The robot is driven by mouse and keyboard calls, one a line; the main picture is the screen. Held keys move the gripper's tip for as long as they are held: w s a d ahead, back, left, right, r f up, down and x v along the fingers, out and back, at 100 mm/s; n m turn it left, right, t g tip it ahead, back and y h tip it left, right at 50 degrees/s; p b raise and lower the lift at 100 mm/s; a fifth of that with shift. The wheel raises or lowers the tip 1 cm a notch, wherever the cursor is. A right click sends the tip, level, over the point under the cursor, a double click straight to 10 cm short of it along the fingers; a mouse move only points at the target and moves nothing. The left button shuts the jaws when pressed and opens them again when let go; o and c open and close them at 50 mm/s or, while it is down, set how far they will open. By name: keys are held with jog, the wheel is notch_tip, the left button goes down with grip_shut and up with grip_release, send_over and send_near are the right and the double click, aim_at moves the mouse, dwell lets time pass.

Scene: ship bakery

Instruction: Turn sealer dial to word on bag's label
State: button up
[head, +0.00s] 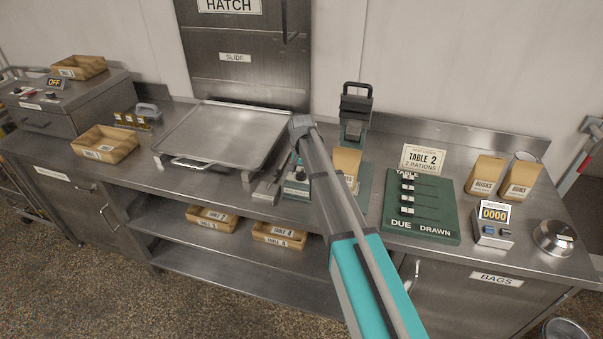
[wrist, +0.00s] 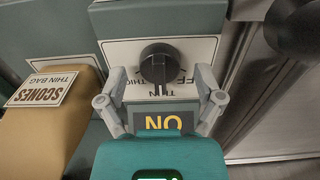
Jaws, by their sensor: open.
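The sealer (head: 357,110) stands on the bench in the head view, partly hidden behind my arm. Its round black dial (wrist: 158,62) is on a white plate in the wrist view, with printed words upside down and partly covered, THICK among them. A pale mark on the dial points down in the picture. A lit display (wrist: 162,122) below shows ON upside down. My gripper (wrist: 160,102) is open, its fingers left and right of the dial's lower side, apart from it. The brown bag (wrist: 55,130) has a label (wrist: 42,88) reading SCONES, THIN BAG; it also shows in the head view (head: 347,161).
A tray (head: 222,136) lies left of the sealer. A green DUE/DRAWN board (head: 435,225), a counter box (head: 493,226), two bags (head: 485,174) and a round metal item (head: 555,238) stand to the right. The board's card says TABLE 2, 2 RATIONS.

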jog(key=shift+n, duration=0.3)
jog(key=n, duration=0.5)
jog(key=shift+a, duration=0.1)
jog(key=n, duration=0.6)
jog(key=shift+r+p, duration=0.3)
notch_tip(320, 180, up, 13)
jog(key=p, duration=1.3)
jog(key=s+d+f+m+b, duration=0.2)
jog(key=s+d+f+b, duration=0.2)
jog(key=s, duration=0.5)
jog(key=s+d+f+m+b, duration=0.3)
jog(key=s+d+f+b, duration=0.1)
jog(key=s, duration=0.5)
jog(key=s+d+f+m+b, duration=0.2)
jog(key=s+d+f+b, duration=0.2)
jog(key=s, duration=0.5)
jog(key=d, duration=0.2)
jog(key=shift+d+m, duration=0.3)
jog(key=shift+m, duration=0.1)
